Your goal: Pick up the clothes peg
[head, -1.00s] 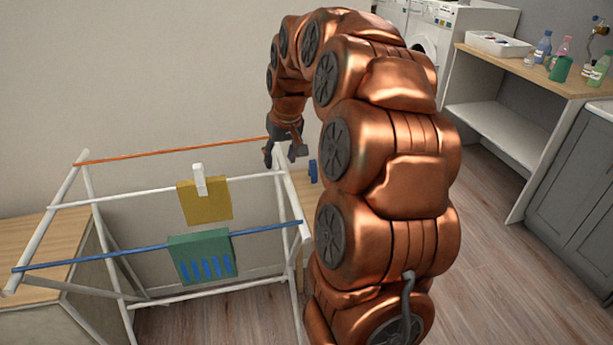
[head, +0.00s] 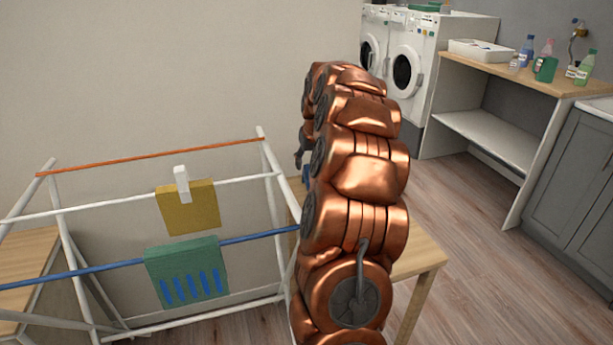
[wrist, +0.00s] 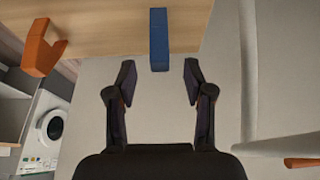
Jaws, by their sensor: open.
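A blue peg-like piece (wrist: 159,40) stands at the edge of the wooden table in the wrist view. It also shows as a small blue patch in the head view (head: 306,173), partly hidden by my arm. My gripper (wrist: 158,78) is open and empty, its two fingers apart on either side of the line to the blue piece, which lies just beyond the fingertips. In the head view my gripper (head: 299,160) is mostly hidden behind my arm. An orange angled piece (wrist: 40,48) is at the table's left edge. A white peg (head: 182,184) clips a yellow cloth on the rack.
The drying rack (head: 62,215) stands at left, with a yellow cloth (head: 190,212) and a green cloth (head: 172,264) on its bars. The wooden table (head: 425,262) is beside it, behind my arm. Washing machines (head: 425,60) and a shelf are at the back right. Floor at right is clear.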

